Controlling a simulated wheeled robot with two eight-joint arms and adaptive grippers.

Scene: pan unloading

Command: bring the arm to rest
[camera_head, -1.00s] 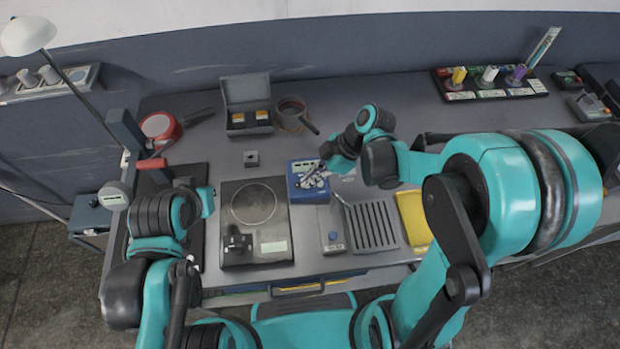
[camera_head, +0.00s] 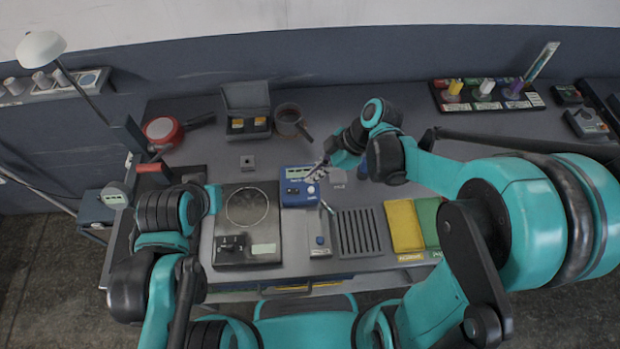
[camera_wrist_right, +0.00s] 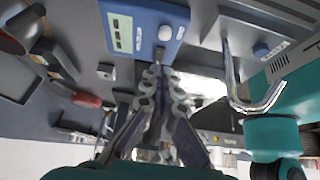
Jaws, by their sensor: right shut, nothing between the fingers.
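My right arm reaches in from the right over the bench. Its gripper (camera_head: 314,174) points left and sits over the back right part of a blue box with a display and knob (camera_head: 296,194). Its fingers are together and hold nothing. In the right wrist view the closed fingers (camera_wrist_right: 157,74) meet just in front of the blue box (camera_wrist_right: 148,32); I cannot tell whether they touch it. My left arm (camera_head: 165,215) is folded at the left of the bench, and its gripper does not show.
A hot plate (camera_head: 262,231) and a slotted grey tray (camera_head: 358,233) lie near the front. Yellow (camera_head: 403,226) and green (camera_head: 428,220) pads lie to the right. A dark pan (camera_head: 288,114), a red pan (camera_head: 160,131) and an open case (camera_head: 246,99) stand at the back.

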